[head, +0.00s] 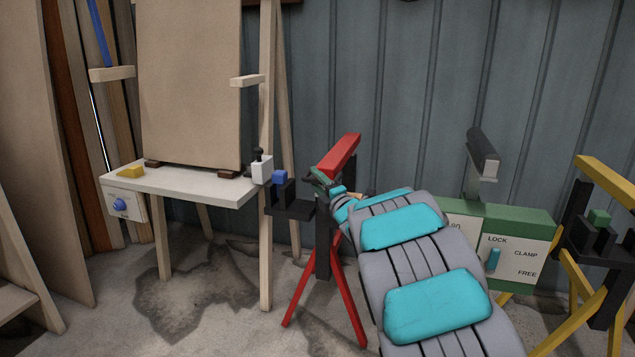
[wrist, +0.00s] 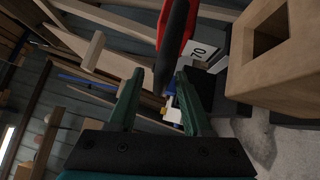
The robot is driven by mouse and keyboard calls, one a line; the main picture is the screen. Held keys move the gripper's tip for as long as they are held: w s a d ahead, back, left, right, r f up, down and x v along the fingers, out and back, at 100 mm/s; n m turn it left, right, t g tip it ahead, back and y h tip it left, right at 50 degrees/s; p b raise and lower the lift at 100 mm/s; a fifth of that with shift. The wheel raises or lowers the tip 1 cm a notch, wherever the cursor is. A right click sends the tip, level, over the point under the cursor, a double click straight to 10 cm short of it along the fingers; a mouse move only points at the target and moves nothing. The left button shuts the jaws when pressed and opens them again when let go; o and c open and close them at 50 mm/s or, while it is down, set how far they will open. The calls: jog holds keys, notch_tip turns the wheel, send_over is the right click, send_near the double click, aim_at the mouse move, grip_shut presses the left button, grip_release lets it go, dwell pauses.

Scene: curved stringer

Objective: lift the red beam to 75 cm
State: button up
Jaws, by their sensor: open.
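The red beam (head: 340,155) tops a stand with splayed red legs (head: 345,300) and a dark upright post, in the middle of the head view. The beam slopes up to the right in the picture. In the wrist view a red piece (wrist: 189,30) shows at the top, with a black rounded bar (wrist: 170,50) along it. My gripper (wrist: 159,85) is open, its green fingers apart below the black bar. In the head view my gripper (head: 318,178) is small beside the stand top, partly hidden by my arm. A white plate (wrist: 197,50) reads 70.
A wooden block with a square hole (wrist: 290,65) stands close right in the wrist view. A green box (head: 520,220) has a cyan lever (head: 493,259) and LOCK, CLAMP, FREE labels. A yellow stand (head: 570,310) is at right; a white table (head: 190,184) with a board is at left.

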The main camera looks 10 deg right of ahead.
jog(key=shift+c, duration=0.2)
grip_shut()
jog(key=shift+f, duration=0.1)
dwell(1.1)
